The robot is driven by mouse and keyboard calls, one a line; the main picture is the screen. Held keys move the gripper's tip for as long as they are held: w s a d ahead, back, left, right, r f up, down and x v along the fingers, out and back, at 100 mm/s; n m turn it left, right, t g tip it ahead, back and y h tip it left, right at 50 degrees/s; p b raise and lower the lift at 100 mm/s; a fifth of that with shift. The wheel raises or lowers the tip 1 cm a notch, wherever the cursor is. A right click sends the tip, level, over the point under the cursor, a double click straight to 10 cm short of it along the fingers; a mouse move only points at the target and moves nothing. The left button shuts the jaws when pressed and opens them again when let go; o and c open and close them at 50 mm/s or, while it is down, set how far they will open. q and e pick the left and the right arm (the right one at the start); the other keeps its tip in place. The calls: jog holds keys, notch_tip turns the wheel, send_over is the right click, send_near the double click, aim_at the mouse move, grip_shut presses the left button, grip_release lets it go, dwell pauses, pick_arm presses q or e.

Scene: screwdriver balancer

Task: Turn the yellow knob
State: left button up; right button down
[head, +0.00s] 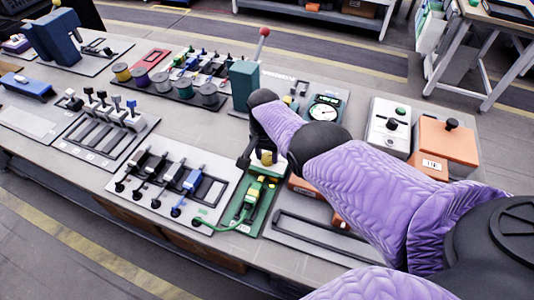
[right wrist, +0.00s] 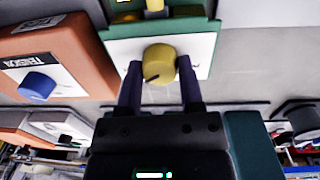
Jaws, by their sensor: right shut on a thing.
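The yellow knob (head: 266,157) sits on a white plate on a green unit (head: 262,213) near the middle of the bench. In the right wrist view the knob (right wrist: 160,64) is round with a dark pointer mark, pointing to the lower left. My right gripper (head: 256,158) reaches down over it; its two dark fingers (right wrist: 159,75) stand on either side of the knob and are shut on it. The gripper and wrist partly hide the knob in the head view. My left gripper is not in view.
An orange tension box with a blue knob (right wrist: 37,87) stands close beside the green unit. A plate of plugs (head: 170,185) lies to the left. A teal column with a red-tipped lever (head: 244,85) stands behind. A gauge (head: 323,112) and a white box (head: 390,128) are at right.

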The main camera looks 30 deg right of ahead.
aim_at(265, 156)
jog(key=shift+m, duration=0.5)
jog(key=shift+c, duration=1.2)
grip_release()
notch_tip(265, 156, up, 10)
jog(key=p, duration=0.7)
jog(key=shift+w+a, duration=0.15)
jog(key=shift+w, duration=0.1)
